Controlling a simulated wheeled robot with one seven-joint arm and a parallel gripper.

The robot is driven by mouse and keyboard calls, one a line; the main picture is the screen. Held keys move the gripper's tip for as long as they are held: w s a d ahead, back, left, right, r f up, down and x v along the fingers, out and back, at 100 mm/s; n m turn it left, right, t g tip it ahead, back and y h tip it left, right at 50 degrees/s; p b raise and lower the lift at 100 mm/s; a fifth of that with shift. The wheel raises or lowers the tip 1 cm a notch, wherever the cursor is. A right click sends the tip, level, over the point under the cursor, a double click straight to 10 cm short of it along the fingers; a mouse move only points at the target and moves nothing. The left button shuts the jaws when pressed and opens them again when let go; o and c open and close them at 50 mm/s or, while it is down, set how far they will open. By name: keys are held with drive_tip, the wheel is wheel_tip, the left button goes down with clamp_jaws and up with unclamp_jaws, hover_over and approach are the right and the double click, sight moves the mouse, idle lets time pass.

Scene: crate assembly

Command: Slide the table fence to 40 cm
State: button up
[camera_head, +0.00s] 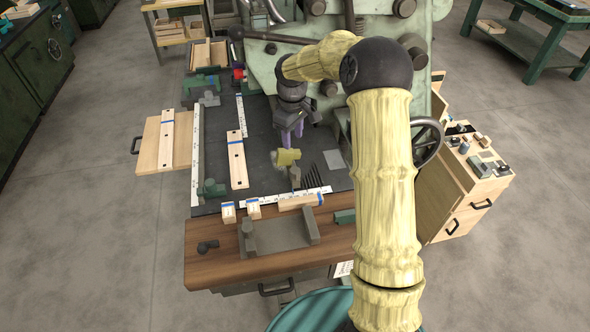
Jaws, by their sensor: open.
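My gripper (291,136), dark with purple fingers, hangs over the dark tabletop (262,150), pointing down. Its jaws are open and look empty. Just below it in the picture is a small yellow block (286,157) with a grey upright piece beside it. I cannot tell whether the fingers touch it. White scale strips lie along the left edge (196,155) and front edge (285,197) of the tabletop. A shorter strip (241,116) lies farther back. I cannot tell for sure which part is the fence, and the scale figures are too small to read.
A plank (237,160) with a blue mark lies on the tabletop. Wood blocks (254,208) and a grey vise (280,233) are at the front. A green machine (285,58) stands behind. A drawer cabinet (455,190) and handwheel (427,140) are at right.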

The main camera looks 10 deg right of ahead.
sight(295, 170)
drive_tip(key=shift+w+d+f, duration=0.15)
drive_tip(key=shift+w+d, duration=0.15)
drive_tip(key=shift+w, duration=0.3)
drive_tip(key=shift+w+d+f, duration=0.15)
drive_tip(key=shift+w+d, duration=0.1)
drive_tip(key=shift+w, duration=0.3)
drive_tip(key=shift+f, duration=0.1)
wheel_tip(295, 170, down, 17)
drive_tip(key=p, duration=0.3)
drive_tip(key=shift+f, duration=0.1)
clamp_jaws()
drive_tip(key=shift+n, duration=0.3)
